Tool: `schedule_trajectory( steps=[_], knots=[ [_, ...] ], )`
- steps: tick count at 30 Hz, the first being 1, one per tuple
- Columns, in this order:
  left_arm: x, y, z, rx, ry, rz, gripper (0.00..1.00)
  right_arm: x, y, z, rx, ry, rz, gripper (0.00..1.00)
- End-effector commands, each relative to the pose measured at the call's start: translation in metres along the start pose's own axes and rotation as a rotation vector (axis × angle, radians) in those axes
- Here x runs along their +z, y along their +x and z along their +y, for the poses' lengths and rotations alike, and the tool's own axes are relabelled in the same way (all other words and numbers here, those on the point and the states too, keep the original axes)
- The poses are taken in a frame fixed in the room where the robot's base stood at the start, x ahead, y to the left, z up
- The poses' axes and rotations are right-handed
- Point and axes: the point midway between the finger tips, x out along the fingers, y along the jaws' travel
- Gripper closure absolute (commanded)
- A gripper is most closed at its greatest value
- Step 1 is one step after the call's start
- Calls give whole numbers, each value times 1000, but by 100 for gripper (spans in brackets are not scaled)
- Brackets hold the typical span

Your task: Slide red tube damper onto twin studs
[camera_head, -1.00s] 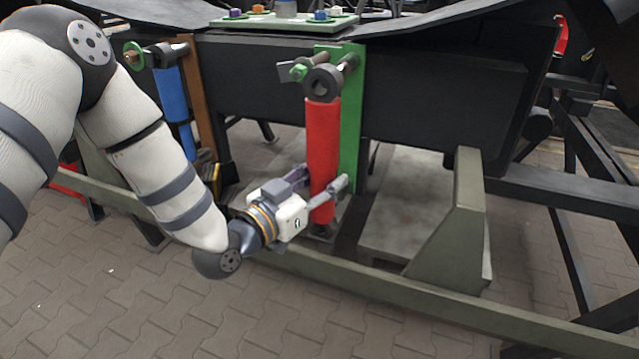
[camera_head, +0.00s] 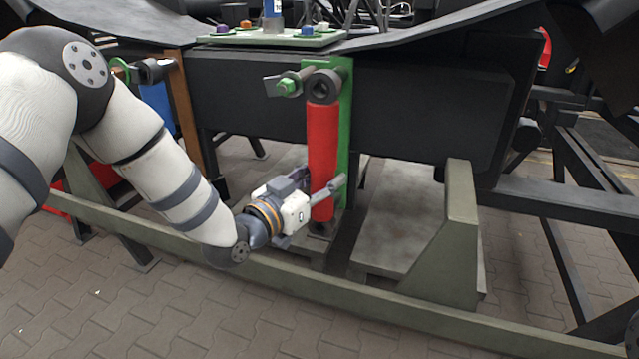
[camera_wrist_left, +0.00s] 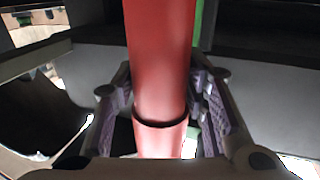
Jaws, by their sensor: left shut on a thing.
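The red tube damper (camera_head: 322,150) stands nearly upright in front of a green bracket (camera_head: 346,110). Its grey upper eye (camera_head: 323,86) shows a dark hole, and its lower end is dark and small. A green-tipped stud (camera_head: 288,86) sticks out to the left of the upper eye. I cannot tell whether the eye is on a stud; the lower stud is not clear. My left gripper (camera_head: 320,186) is shut on the lower part of the damper. In the left wrist view, its purple-padded fingers flank the red tube (camera_wrist_left: 160,60). My right gripper is not in view.
A blue damper (camera_head: 157,105) hangs by a brown bracket (camera_head: 190,110) at left, partly behind my arm. An olive rail (camera_head: 385,305) with an upright gusset (camera_head: 455,240) runs across the front. The dark bogie frame (camera_head: 420,115) is behind. Paved floor is clear in front.

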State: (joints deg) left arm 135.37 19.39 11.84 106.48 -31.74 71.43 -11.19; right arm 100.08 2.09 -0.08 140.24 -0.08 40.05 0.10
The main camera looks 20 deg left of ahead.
Motion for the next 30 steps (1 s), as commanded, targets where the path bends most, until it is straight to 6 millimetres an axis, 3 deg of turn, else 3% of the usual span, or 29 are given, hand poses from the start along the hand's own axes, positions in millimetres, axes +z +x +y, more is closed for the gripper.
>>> schedule_trajectory(
  steps=[12, 27, 28, 30],
  knots=[
    [-2, 21, -6, 0, 0, 8, 100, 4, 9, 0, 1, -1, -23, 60],
    [-6, 26, -8, -1, 2, 13, 100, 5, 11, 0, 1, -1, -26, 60],
    [-6, 26, -8, -1, 2, 14, 53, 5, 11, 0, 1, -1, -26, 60],
    [-5, 26, -8, -1, 2, 12, 38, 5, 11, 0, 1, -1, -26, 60]
  ],
)
